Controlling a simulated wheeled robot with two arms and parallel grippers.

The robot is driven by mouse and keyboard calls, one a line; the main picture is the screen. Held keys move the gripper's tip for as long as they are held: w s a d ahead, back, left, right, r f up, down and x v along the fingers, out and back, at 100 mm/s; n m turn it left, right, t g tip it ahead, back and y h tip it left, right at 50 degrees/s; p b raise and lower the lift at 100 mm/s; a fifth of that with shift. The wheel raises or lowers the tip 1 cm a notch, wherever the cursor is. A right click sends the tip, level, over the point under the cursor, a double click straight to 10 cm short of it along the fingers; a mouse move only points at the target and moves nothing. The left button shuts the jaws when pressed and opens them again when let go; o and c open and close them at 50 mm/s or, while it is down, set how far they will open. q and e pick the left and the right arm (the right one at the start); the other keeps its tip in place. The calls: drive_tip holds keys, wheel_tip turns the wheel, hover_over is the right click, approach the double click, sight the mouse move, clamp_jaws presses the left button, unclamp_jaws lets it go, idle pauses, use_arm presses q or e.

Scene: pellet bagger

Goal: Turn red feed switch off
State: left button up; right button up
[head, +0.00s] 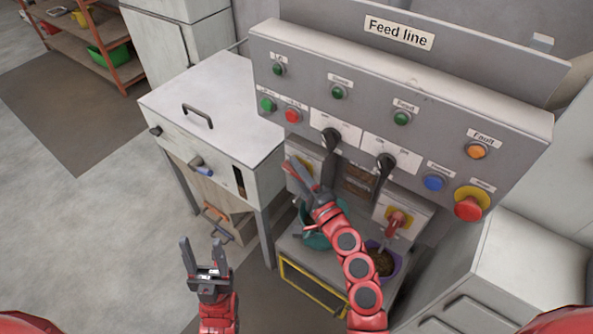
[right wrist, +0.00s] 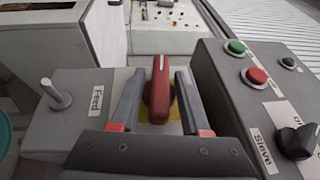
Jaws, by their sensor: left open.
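The red feed switch (right wrist: 158,92) has a red handle on a yellow plate, on a grey box with a label (right wrist: 97,105) that seems to read "Feed". In the right wrist view its handle stands upright in the picture. My right gripper (right wrist: 160,76) is open, with one finger on each side of the handle and a visible gap to each. In the head view my right gripper (head: 296,172) is at the left box below the panel and hides most of this switch. My left gripper (head: 201,244) is open and empty, low over the floor.
The "Feed line" panel (head: 440,107) carries buttons, lamps and two black knobs (head: 331,138). A second red switch (head: 397,222) is on the right box. A grey peg (right wrist: 56,94) stands beside the feed switch. A white cabinet (head: 225,120) stands left; floor further left is clear.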

clamp_jaws()
drive_tip(key=g+p, duration=0.1)
drive_tip(key=p, duration=0.3)
drive_tip(key=shift+r+n+h+p, duration=0.3)
drive_tip(key=shift+h, duration=0.1)
drive_tip(key=shift+f+g, duration=0.15)
drive_tip(key=shift+g, duration=0.15)
drive_tip(key=shift+f, duration=0.2)
drive_tip(key=o, duration=0.7)
unclamp_jaws()
drive_tip(key=shift+s+d, duration=0.1)
